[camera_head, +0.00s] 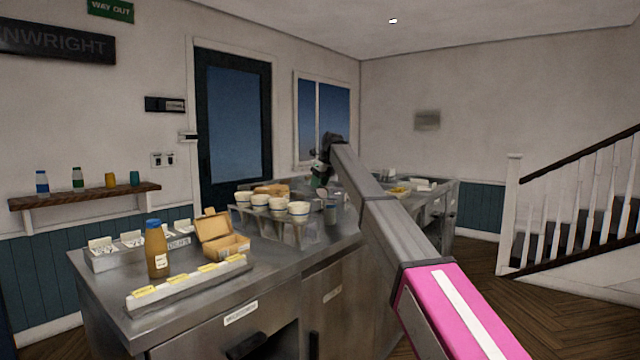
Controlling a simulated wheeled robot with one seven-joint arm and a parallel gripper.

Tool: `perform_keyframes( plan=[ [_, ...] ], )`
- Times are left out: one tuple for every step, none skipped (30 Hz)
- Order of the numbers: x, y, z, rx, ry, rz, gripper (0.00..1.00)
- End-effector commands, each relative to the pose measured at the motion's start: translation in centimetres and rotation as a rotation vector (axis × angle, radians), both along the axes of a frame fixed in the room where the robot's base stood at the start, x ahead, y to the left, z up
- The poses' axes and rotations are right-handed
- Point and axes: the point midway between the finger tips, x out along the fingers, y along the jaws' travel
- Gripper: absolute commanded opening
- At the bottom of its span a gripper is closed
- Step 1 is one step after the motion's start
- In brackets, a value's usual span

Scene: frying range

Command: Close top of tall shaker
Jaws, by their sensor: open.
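My arm reaches from the lower right to the far part of the steel counter (285,262). My gripper (318,172) is at its end, dark and small, pointing down; it is open. A small greenish item shows just below it, and I cannot tell if they touch. A small grey cylinder (331,214), possibly a shaker, stands on the counter below the gripper, beside the cup rack. I cannot tell for sure which item is the tall shaker, and no open top can be made out at this size.
A rack (300,232) of several white cups stands left of the gripper. An open cardboard box (228,247), a brown sauce bottle (156,250) and a white labelled strip (185,288) are at the counter's left. A second steel unit (445,205) stands behind my arm.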

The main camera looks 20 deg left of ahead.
Motion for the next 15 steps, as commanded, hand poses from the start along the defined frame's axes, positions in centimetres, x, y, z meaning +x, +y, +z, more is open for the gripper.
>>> perform_keyframes(
  plan=[
    [0.01,0.02,-0.05,0.000,0.000,0.000,0.47],
    [0.01,0.02,-0.03,0.000,0.000,0.000,0.47],
    [0.02,0.01,-0.01,0.000,0.000,0.000,0.47],
    [0.02,0.01,-0.01,0.000,0.000,0.000,0.47],
    [0.01,0.01,-0.01,0.000,0.000,0.000,0.47],
    [0.01,0.01,-0.01,0.000,0.000,0.000,0.44],
    [0.01,0.00,0.00,0.000,0.000,0.000,0.34],
    [0.01,0.00,0.00,0.000,0.000,0.000,0.24],
    [0.01,-0.01,0.01,0.000,0.000,0.000,0.11],
    [0.01,-0.01,0.01,0.000,0.000,0.000,0.01],
    [0.01,-0.01,0.01,0.000,0.000,0.000,0.00],
    [0.01,-0.02,0.00,0.000,0.000,0.000,0.00],
    [0.00,-0.02,-0.01,0.000,0.000,0.000,0.00],
    [0.00,-0.02,-0.01,0.000,0.000,0.000,0.00],
    [-0.01,-0.04,-0.02,0.001,0.000,0.000,0.00]
  ],
)
